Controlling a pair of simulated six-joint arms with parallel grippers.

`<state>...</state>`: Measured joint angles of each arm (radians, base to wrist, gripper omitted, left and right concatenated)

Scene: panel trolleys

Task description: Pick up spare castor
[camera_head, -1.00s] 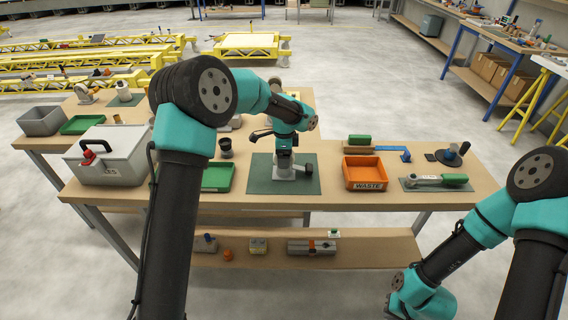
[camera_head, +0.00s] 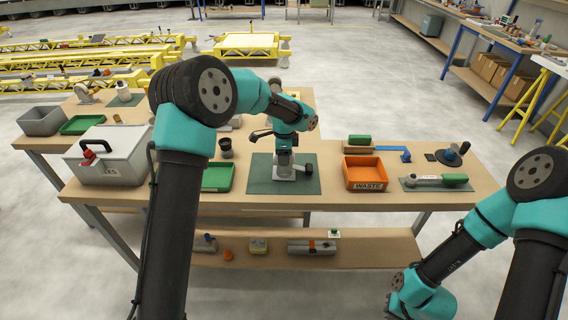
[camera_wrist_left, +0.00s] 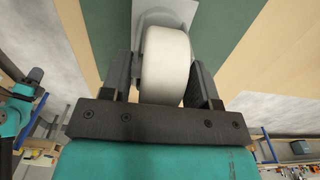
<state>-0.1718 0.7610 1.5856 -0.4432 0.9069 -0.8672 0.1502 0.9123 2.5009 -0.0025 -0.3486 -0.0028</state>
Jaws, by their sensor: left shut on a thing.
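The spare castor (camera_wrist_left: 166,55) has a pale wheel and a light plate, seen close up in the left wrist view. My left gripper (camera_wrist_left: 163,75) is shut on its wheel, with one dark finger on each side. In the head view the left gripper (camera_head: 284,157) points down over the green mat (camera_head: 260,184), and the light grey castor (camera_head: 285,174) shows below it. I cannot tell whether its plate touches the mat. My right arm is at the lower right, with its gripper out of view.
On the bench, a green tray (camera_head: 218,190) and a grey lidded box (camera_head: 110,172) stand left of the mat. An orange waste bin (camera_head: 365,186) stands to the right, with a green-handled tool (camera_head: 440,180) farther right. A lower shelf (camera_head: 370,250) holds small items.

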